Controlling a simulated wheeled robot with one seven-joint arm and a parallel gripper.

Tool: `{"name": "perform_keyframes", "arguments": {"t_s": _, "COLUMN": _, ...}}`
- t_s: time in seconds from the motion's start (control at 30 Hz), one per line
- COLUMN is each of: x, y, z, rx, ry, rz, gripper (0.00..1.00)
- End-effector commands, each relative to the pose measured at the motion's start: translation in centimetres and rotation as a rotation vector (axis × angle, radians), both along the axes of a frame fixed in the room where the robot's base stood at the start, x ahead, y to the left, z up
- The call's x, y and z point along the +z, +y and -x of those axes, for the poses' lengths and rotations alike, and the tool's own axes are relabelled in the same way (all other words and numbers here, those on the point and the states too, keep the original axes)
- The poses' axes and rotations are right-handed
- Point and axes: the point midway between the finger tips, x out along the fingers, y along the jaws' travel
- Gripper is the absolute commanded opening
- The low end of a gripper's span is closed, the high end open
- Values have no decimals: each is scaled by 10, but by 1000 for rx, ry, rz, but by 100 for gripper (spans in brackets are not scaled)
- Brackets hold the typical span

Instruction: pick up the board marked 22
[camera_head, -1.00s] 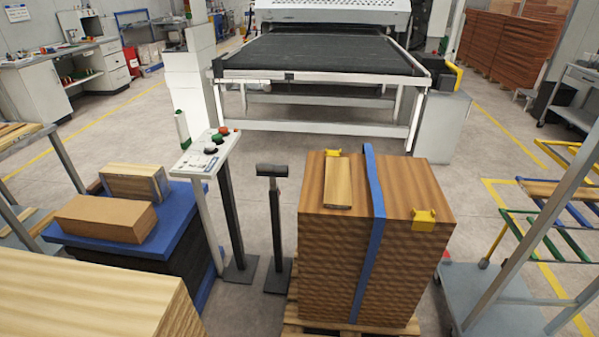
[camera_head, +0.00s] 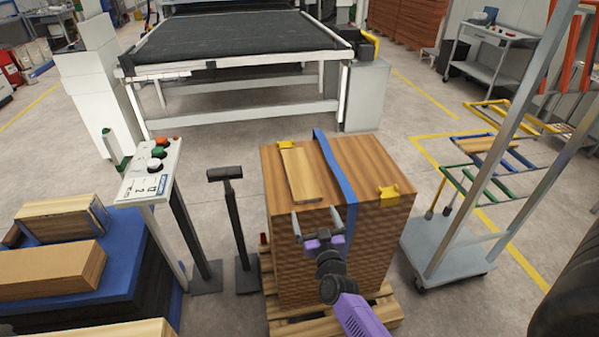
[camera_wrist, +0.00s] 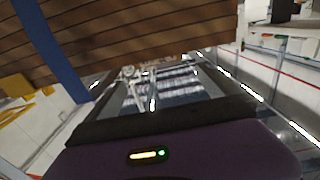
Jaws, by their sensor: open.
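A small light wooden board (camera_head: 300,176) lies flat on top of a strapped wood stack (camera_head: 370,163), left of its blue strap (camera_head: 335,170). No number 22 is legible on it or on any other board. My gripper (camera_head: 316,220) is open and empty, in front of the stack's near side and below its top edge in the head view, apart from the small board. The wrist view shows the stack's layered side (camera_wrist: 130,40) and the blue strap (camera_wrist: 52,50). The small board is not identifiable there.
A control post (camera_head: 148,178) and a black post (camera_head: 226,175) stand left of the stack. A wheeled rack (camera_head: 450,250) with another board (camera_head: 487,144) is at right. A roller conveyor (camera_head: 240,45) is behind.

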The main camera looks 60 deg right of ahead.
Motion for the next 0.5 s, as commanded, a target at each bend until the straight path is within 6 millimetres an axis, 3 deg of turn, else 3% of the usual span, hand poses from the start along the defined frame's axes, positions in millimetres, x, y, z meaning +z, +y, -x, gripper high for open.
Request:
{"name": "perform_keyframes", "arguments": {"t_s": 0.3, "x": -2, "y": -39, "z": -32, "rx": -5, "ry": -3, "rz": 0, "gripper": 100}}
{"name": "perform_keyframes", "arguments": {"t_s": 0.5, "x": -2, "y": -52, "z": -43, "rx": -4, "ry": -2, "rz": -1, "gripper": 100}}
